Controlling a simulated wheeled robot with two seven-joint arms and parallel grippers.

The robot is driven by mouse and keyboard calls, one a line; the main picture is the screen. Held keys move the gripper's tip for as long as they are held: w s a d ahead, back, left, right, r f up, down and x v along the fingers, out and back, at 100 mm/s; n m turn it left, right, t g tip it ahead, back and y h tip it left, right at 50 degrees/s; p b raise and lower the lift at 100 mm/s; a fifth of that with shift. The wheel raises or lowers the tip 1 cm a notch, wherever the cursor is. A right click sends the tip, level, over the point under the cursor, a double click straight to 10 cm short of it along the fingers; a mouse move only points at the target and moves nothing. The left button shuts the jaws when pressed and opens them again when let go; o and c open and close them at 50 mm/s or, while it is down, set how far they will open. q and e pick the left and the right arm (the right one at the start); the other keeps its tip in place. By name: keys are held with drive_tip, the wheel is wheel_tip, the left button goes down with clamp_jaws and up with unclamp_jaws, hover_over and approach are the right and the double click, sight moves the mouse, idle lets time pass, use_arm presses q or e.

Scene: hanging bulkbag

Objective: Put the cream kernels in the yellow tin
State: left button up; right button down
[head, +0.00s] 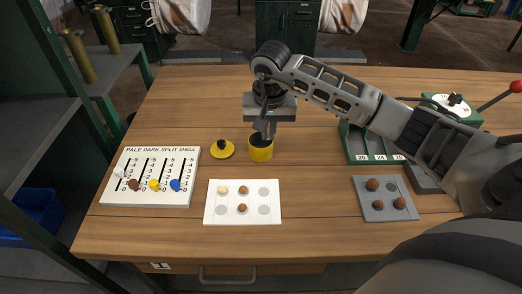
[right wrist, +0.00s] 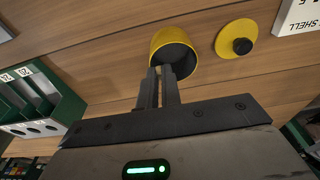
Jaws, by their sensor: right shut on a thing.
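The yellow tin (head: 261,152) stands open on the table, and its dark mouth shows in the right wrist view (right wrist: 176,52). My right gripper (head: 265,134) points down over the tin, with its fingertips (right wrist: 161,70) at the mouth. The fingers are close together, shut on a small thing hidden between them. One cream kernel (head: 222,189) lies on the white card (head: 232,219), at its upper left. Two brown kernels, an upper (head: 243,190) and a lower one (head: 242,208), lie in the card's middle column. The card's other spots are bare. My left gripper is out of view.
The yellow lid (head: 222,149) with a black knob lies left of the tin. A white score board (head: 150,177) with coloured pegs stands farther left. A grey card (head: 376,208) with several brown kernels and a green compartment box (head: 363,151) are at right.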

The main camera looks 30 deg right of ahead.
drive_tip(key=c, duration=1.5)
unclamp_jaws()
drive_tip(key=shift+r, duration=0.1)
drive_tip(key=shift+r, duration=0.15)
drive_tip(key=r, duration=0.5)
drive_tip(key=s+a+r, duration=0.1)
drive_tip(key=r, duration=0.4)
drive_tip(key=s+r, duration=0.1)
drive_tip(key=r, duration=0.4)
drive_tip(key=shift+a+r, duration=0.15)
drive_tip(key=shift+r, duration=0.05)
